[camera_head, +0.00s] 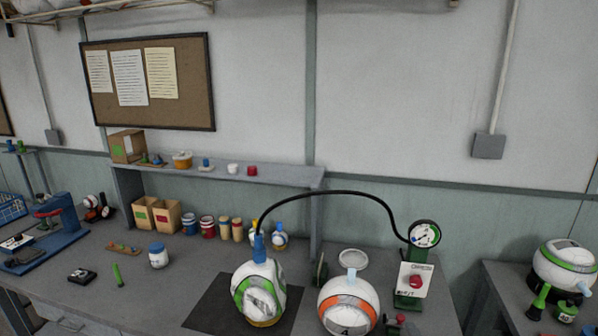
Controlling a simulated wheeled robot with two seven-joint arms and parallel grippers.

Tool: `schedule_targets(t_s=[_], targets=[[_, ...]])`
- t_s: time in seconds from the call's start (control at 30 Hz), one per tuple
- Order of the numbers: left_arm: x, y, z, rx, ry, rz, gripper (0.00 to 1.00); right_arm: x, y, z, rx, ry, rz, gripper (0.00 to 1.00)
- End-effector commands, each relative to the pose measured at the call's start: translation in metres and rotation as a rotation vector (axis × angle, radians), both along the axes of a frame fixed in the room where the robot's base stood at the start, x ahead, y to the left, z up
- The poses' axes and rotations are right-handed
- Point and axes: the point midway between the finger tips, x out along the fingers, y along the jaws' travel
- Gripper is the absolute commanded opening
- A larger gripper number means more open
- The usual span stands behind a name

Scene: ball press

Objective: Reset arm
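Neither of my grippers shows in the head view. A white ball with a green ring (239,288) sits on a dark mat (207,311) on the grey bench. A blue nozzle (259,248) stands on top of this ball, and a black hose (335,192) arches from it to a round gauge (425,234). The gauge tops a green stand with a white panel and a red button (415,281). A white ball with an orange ring (349,303) stands right of the mat, with a round pale piece (354,259) above it.
Cans, cartons and a shelf (225,172) line the back. A blue press (60,222) stands far left. Another ball (565,266) sits on the right table.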

Motion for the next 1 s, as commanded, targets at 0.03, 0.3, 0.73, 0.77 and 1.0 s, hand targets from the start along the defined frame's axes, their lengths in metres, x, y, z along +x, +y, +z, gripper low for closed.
schedule_targets(t_s=[0.03, 0.3, 0.73, 0.77, 1.0], targets=[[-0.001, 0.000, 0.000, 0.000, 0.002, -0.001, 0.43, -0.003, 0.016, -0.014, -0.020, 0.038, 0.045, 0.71], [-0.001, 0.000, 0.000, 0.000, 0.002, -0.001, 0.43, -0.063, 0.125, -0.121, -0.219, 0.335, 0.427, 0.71], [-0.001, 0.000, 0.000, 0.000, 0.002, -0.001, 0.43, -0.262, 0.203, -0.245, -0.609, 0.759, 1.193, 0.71], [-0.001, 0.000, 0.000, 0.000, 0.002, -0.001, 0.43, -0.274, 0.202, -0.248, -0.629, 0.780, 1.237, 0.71], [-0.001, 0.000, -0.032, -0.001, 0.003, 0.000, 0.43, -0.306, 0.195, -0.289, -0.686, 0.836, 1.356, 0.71]])
